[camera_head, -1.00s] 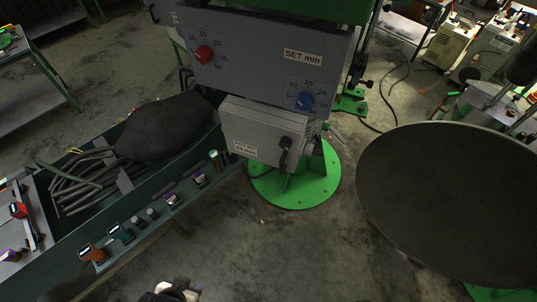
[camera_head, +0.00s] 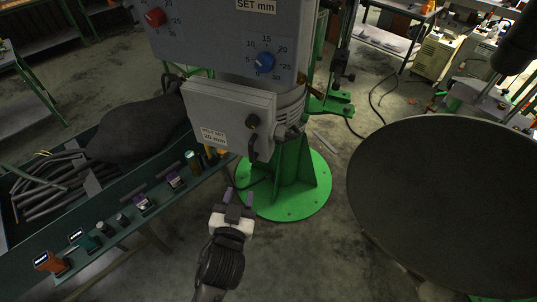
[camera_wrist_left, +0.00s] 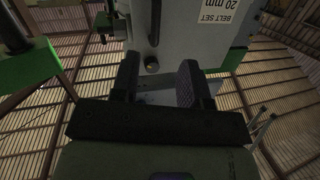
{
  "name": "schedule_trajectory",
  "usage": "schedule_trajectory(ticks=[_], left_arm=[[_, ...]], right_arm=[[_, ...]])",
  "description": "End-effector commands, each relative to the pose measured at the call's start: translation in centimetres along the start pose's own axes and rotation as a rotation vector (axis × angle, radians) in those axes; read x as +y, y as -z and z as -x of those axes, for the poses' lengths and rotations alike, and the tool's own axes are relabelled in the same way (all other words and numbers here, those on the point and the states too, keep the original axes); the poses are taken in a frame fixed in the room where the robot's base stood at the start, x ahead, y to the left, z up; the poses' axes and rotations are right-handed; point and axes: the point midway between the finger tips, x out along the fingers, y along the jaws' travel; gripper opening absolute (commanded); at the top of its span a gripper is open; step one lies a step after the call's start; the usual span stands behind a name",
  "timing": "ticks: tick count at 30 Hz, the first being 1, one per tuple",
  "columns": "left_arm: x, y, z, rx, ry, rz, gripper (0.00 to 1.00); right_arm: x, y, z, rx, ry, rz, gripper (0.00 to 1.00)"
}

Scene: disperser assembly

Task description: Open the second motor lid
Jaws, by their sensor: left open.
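My right gripper is not in view.
A blue knob (camera_head: 264,63) and a red knob (camera_head: 155,17) sit on the panel above. The green round base (camera_head: 290,197) stands below the lid. A green bench (camera_head: 40,243) with small devices lies left, a large dark disc (camera_head: 440,205) right. Floor between is clear.

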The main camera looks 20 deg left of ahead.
Motion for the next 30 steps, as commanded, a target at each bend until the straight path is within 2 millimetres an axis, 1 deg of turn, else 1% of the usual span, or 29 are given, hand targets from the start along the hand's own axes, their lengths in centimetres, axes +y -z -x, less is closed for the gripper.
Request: schedule_trajectory(ticks=[1, 4, 7, 10, 14, 18, 24, 30], left_arm=[[0.0, 0.7, 0.0, 0.042, -0.004, 0.019, 0.41], [0.3, 1.6, 0.1, 0.099, -0.023, 0.07, 0.41], [0.4, 1.9, -0.2, 0.109, -0.031, 0.103, 0.41], [0.4, 2.0, -1.1, 0.107, -0.031, 0.113, 0.41], [0.4, 2.3, -3.2, 0.107, -0.03, 0.112, 0.41], [0.4, 2.6, -5.9, 0.106, -0.03, 0.112, 0.41], [0.6, 2.9, -9.4, 0.105, -0.031, 0.11, 0.41], [0.7, 3.0, -12.0, 0.104, -0.031, 0.112, 0.41]], right_arm=[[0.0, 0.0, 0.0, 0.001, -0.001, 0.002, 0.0], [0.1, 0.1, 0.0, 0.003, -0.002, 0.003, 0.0], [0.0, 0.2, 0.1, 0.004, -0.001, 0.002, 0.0], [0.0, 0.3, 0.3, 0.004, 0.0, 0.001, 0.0], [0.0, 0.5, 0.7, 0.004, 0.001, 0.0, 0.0], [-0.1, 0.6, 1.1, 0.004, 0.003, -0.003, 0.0], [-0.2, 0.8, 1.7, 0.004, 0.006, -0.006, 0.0], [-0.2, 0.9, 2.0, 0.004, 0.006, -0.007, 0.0]])
